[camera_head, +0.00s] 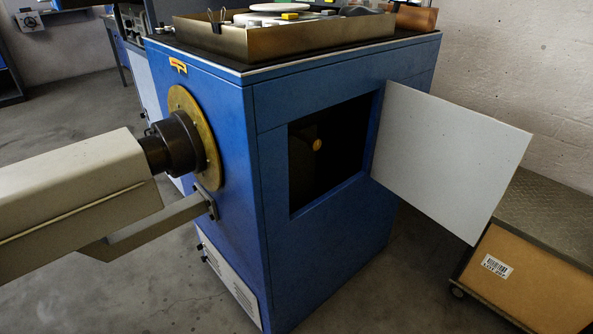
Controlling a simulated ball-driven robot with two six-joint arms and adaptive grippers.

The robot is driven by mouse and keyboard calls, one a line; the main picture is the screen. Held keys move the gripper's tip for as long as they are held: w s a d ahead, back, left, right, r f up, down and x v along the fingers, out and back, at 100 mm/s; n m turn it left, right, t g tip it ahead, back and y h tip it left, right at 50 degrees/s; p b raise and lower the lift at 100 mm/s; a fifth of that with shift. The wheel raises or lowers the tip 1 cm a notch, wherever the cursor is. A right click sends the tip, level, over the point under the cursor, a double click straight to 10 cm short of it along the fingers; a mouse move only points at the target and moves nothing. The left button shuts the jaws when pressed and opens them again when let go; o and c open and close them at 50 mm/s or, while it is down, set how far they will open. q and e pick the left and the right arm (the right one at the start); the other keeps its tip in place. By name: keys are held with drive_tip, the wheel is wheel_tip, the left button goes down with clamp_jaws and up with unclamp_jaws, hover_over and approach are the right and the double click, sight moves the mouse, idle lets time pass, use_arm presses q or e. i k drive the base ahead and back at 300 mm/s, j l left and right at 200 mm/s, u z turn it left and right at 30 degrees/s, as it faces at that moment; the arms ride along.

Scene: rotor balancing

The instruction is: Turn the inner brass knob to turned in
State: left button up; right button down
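The inner brass knob (318,145) is a small round yellowish spot inside the dark opening of the blue cabinet (325,245). It is small and dimly lit, so I cannot tell which way it is turned. The opening's white door panel (450,160) stands swung open to the right. Neither of my grippers shows in the head view. Most of the opening's interior is too dark to make out.
A beige housing (75,200) with a dark coupling meets a brass disc (207,130) on the cabinet's left side, above a metal bracket (155,225). A shallow tray (285,38) sits on top. A cardboard box (525,285) is at lower right. Floor shows in front.

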sight(314, 143)
drive_tip(key=k+l+u, duration=0.25)
drive_tip(key=i+l+u, duration=0.1)
drive_tip(key=l, duration=0.2)
drive_tip(key=i+l+u, duration=0.15)
drive_tip(key=l, duration=0.15)
drive_tip(key=i+l+u, duration=0.25)
drive_tip(key=l, duration=0.3)
drive_tip(key=i+l+u, duration=0.1)
drive_tip(key=l, duration=0.2)
drive_tip(key=i, duration=0.05)
